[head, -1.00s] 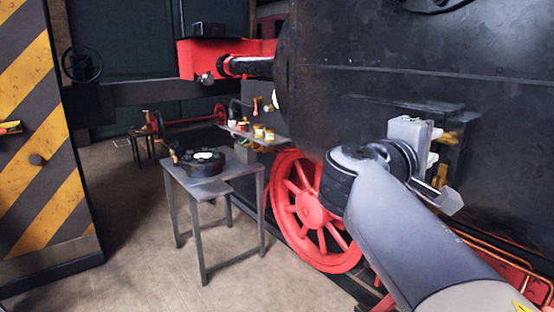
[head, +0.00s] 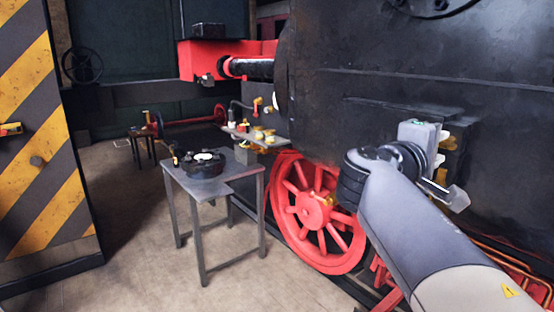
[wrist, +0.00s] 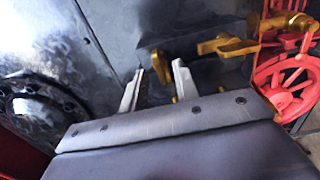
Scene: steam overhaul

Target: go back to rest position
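My gripper (head: 448,180) is at the right in the head view, beside the black flank of the locomotive (head: 400,90). In the wrist view its two pale fingers (wrist: 158,82) stand apart with nothing between them, so it is open and empty. My grey arm reaches up to it from the lower right and hides part of the locomotive's lower side. Yellow brass fittings (wrist: 225,45) on the dark surface lie just beyond the fingers in the wrist view. I cannot tell the exact gap to them.
A grey metal table (head: 215,186) with a black round part (head: 204,164) stands left of the red spoked wheel (head: 318,215). A small shelf (head: 258,138) holds several brass pieces behind it. A striped yellow-black panel (head: 40,150) stands far left. Floor between is clear.

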